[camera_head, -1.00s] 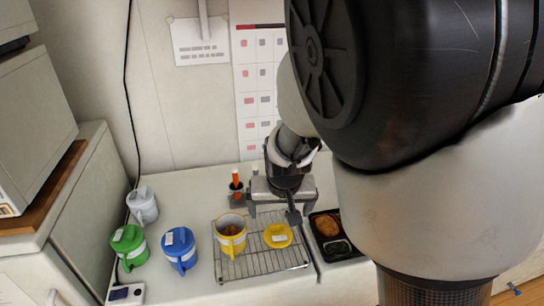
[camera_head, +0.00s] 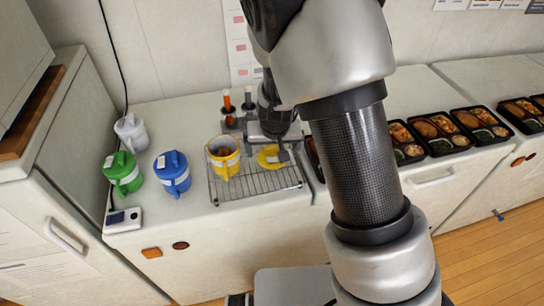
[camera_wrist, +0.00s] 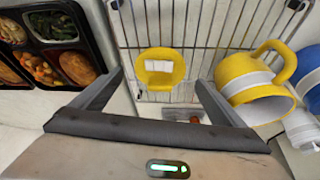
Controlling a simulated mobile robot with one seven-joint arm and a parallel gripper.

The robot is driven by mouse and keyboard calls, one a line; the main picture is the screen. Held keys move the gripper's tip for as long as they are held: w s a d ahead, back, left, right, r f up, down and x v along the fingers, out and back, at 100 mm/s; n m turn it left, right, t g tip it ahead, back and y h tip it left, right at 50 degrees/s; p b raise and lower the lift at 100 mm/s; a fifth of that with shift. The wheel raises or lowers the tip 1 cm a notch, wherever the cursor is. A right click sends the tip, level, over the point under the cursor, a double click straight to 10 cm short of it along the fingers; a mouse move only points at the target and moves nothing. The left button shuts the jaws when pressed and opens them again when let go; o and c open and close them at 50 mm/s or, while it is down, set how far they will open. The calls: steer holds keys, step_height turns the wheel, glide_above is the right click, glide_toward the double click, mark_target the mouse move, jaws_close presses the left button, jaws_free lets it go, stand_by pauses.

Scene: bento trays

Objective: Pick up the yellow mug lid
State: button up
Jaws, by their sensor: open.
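The yellow mug lid (camera_head: 267,158) lies on the wire rack (camera_head: 248,188), to the right of the open yellow mug (camera_head: 224,160). In the wrist view the lid (camera_wrist: 158,68) shows a white label and sits just beyond my fingertips, roughly centred between them. My gripper (camera_wrist: 159,82) is open with nothing between its fingers. In the head view my gripper (camera_head: 278,146) is over the back right side of the lid and partly covers it. Its height above the lid is hard to judge.
A blue mug (camera_head: 172,174), a green mug (camera_head: 123,173) and a white mug (camera_head: 131,133) stand left of the rack. A food tray (camera_wrist: 58,45) is on the rack's other side. A holder with orange-handled items (camera_head: 229,115) stands behind.

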steer(key=x, duration=0.2)
steer(key=shift+w+f, duration=0.1)
steer(key=shift+f, duration=0.25)
steer(key=c, duration=1.1)
step_height(320, 180, up, 9)
steer(key=p, duration=0.2)
steer(key=s+a+r+n+y+p, duration=0.2)
steer(key=a+r+n, duration=0.4)
steer(key=a, duration=0.7)
steer(key=shift+m, duration=0.5)
steer(key=shift+s+a+f+b, duration=0.1)
steer(key=shift+f+b, duration=1.1)
steer(key=shift+f, duration=0.1)
steer(key=shift+s+a+f+b, duration=0.1)
steer(key=shift+s+f+b, duration=0.05)
steer(key=shift+f+b, duration=1.1)
